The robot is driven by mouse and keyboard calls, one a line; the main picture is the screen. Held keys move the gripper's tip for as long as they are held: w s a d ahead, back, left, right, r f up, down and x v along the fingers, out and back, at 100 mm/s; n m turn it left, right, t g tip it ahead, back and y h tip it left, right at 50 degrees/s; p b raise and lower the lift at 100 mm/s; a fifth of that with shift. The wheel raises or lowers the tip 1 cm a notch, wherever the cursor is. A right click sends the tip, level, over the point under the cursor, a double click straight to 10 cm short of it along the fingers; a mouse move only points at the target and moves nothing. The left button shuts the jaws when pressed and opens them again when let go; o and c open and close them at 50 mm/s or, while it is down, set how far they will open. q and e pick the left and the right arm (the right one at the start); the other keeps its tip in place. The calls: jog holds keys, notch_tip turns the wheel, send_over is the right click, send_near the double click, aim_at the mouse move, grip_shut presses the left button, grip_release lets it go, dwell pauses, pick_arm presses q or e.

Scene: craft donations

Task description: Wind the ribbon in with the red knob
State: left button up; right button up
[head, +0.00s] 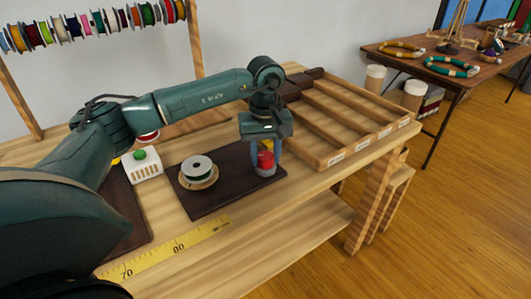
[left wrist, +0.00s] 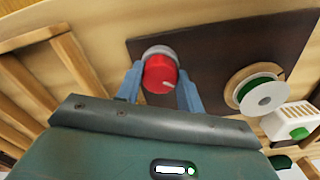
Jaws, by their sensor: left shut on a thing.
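The red knob (head: 265,158) stands on a grey base at the right end of a dark board (head: 225,195). My left gripper (head: 265,146) comes down over it from above and is shut on it. In the left wrist view the red knob (left wrist: 160,74) sits between the two blue fingers, with a small pale mark on its face. A spool (head: 197,168) with a white top and green ribbon lies on a round wooden disc at the board's left. It also shows in the left wrist view (left wrist: 262,92). My right gripper is not in view.
A white box with a green button (head: 142,166) stands left of the board. A yellow measuring tape (head: 165,248) runs along the front edge. A wooden tray with slots (head: 345,118) lies to the right. Ribbon spools (head: 90,22) hang on a rack behind.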

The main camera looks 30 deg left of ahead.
aim_at(266, 156)
pick_arm(q)
jog(key=o, duration=1)
notch_tip(266, 156, up, 13)
jog(key=shift+r+p, duration=0.1)
jog(key=shift+p, duration=0.35)
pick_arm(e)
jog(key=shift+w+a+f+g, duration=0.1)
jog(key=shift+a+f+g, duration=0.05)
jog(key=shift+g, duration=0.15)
